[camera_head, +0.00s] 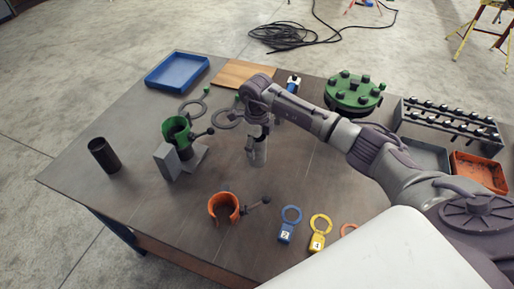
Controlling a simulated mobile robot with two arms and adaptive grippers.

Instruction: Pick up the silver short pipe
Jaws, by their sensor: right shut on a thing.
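The silver short pipe (258,154) stands upright, or nearly so, around the middle of the table. My right gripper (257,138) points down over it and is shut on its upper end. The gripper and wrist cover the pipe's top. I cannot tell whether the pipe's lower end touches the table. My left gripper is not in view.
A black pipe (103,155) stands at the left. A green clamp (177,133) with grey blocks is left of my gripper, and an orange clamp (223,207) is in front. A green flange (353,92), bolt rack (450,122) and orange bin (478,171) are right. The table's left front is clear.

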